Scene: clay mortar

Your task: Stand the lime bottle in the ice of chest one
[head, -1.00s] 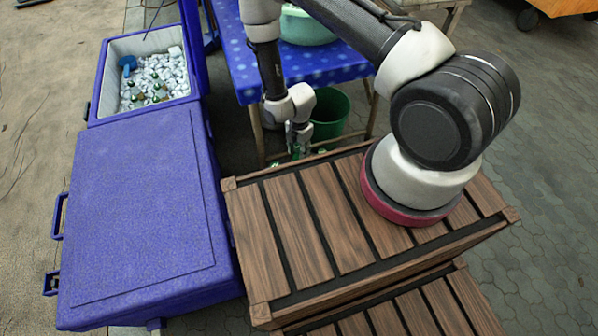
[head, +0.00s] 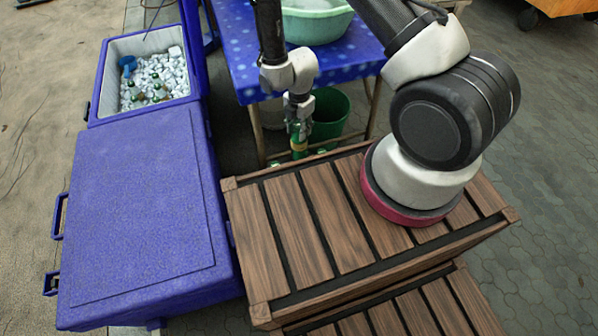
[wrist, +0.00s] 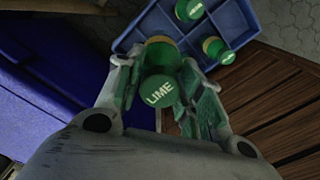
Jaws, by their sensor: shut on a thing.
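My gripper (head: 299,130) is shut on the lime bottle (head: 299,148), a green bottle hanging upright beyond the far edge of the wooden crate. In the wrist view its green cap (wrist: 160,90) reads "LIME" and sits between the fingers (wrist: 160,97). The bottle's lower part is hidden in the head view. An open blue chest (head: 99,82) at the upper left holds white ice (head: 165,73) with several green bottles (head: 138,97) standing in it. No number shows on it.
A closed blue chest (head: 140,210) stands in front of the open one. In the wrist view a blue divided tray (wrist: 150,25) holds other green-capped bottles (wrist: 218,50). The wooden crate (head: 330,220), blue table (head: 345,55) and green bucket (head: 330,115) stand around my gripper.

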